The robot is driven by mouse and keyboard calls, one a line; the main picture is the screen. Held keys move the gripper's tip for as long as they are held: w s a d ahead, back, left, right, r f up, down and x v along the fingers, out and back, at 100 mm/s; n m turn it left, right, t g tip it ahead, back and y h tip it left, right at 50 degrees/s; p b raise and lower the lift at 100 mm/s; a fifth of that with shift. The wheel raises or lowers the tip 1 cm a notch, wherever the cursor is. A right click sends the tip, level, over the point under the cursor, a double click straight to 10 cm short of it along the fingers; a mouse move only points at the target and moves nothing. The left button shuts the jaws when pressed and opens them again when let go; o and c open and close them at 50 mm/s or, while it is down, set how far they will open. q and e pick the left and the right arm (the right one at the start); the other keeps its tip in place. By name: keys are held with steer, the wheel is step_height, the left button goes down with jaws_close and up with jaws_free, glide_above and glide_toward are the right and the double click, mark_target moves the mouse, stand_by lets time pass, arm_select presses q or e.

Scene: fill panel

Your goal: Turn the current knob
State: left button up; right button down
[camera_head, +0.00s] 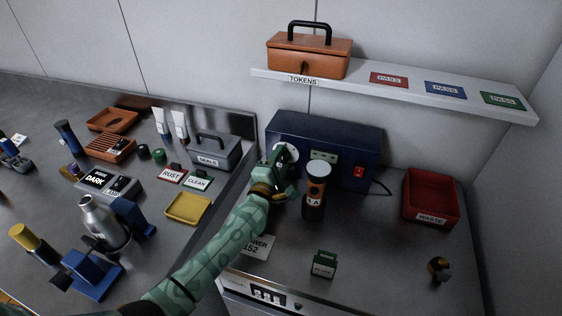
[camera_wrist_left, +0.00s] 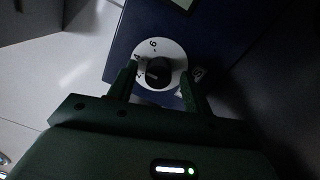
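The blue power box (camera_head: 340,143) stands against the wall under the shelf. Its round white dial (camera_head: 287,150) is partly hidden behind my left gripper (camera_head: 281,163) in the head view. In the left wrist view the black current knob (camera_wrist_left: 158,71) sits at the centre of the white dial (camera_wrist_left: 153,49), on the blue panel. My left gripper (camera_wrist_left: 158,80) is open, with one finger on each side of the knob. Gaps show between the fingers and the knob. My right gripper is not in view.
A red waste bin (camera_head: 430,197) is at the right. A small green box (camera_head: 324,264) stands near the front. A shelf (camera_head: 360,82) with a tokens box (camera_head: 308,55) hangs above.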

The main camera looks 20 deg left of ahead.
mark_target(286, 143)
arm_select(q)
steer(key=shift+r, duration=0.1)
step_height(286, 143, up, 3)
steer(key=p, duration=0.2)
steer(key=shift+r+p, duration=0.15)
steer(key=shift+p, duration=0.2)
steer(key=s+d+r+p, duration=0.3)
steer(key=s+r+p, duration=0.6)
steer(key=s, duration=0.4)
steer(key=shift+s+d+r+p, duration=0.3)
steer(key=shift+d+p, duration=0.1)
steer(key=shift+p, duration=0.45)
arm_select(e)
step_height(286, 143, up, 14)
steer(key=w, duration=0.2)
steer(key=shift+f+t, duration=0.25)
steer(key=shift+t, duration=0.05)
arm_select(q)
steer(key=shift+w, duration=0.1)
